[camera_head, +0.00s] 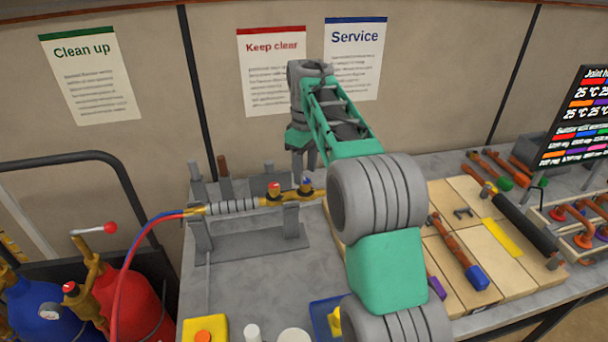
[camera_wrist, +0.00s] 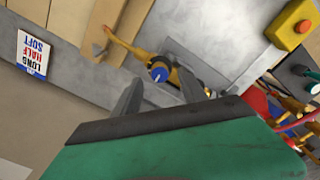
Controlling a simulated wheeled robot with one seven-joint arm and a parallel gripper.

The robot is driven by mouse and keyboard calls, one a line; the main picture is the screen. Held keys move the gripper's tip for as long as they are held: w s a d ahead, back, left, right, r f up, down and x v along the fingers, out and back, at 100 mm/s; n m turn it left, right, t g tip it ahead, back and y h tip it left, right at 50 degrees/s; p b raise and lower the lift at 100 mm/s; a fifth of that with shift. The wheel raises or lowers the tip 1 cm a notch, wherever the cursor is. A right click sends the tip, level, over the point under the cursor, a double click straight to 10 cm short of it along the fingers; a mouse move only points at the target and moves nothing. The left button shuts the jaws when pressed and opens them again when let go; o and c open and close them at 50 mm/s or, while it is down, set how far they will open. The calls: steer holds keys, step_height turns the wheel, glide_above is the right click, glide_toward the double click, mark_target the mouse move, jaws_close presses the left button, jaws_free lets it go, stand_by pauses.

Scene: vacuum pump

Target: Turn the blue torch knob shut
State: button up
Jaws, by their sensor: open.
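The brass torch (camera_head: 286,197) rests on a grey stand (camera_head: 204,230), with its tip pointing right. It carries a red knob (camera_head: 274,187) and a blue knob (camera_head: 307,182). In the wrist view, the blue knob (camera_wrist: 160,74) faces the camera on the brass body (camera_wrist: 190,84), between and beyond my fingertips. My gripper (camera_wrist: 160,88) is open, with one finger on each side of the knob's line and nothing held. I cannot tell whether either finger touches the torch. In the head view, my gripper (camera_head: 303,155) is above the blue knob, its fingers partly hidden by the arm.
Red and blue hoses (camera_head: 150,228) run left to the red cylinder (camera_head: 125,300) and blue cylinder (camera_head: 40,312). Wooden boards (camera_head: 470,205) with copper parts lie right.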

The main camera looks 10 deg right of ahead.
mark_target(305, 181)
steer(key=shift+f, duration=1.8)
steer(key=shift+c, duration=0.2)
jaws_close()
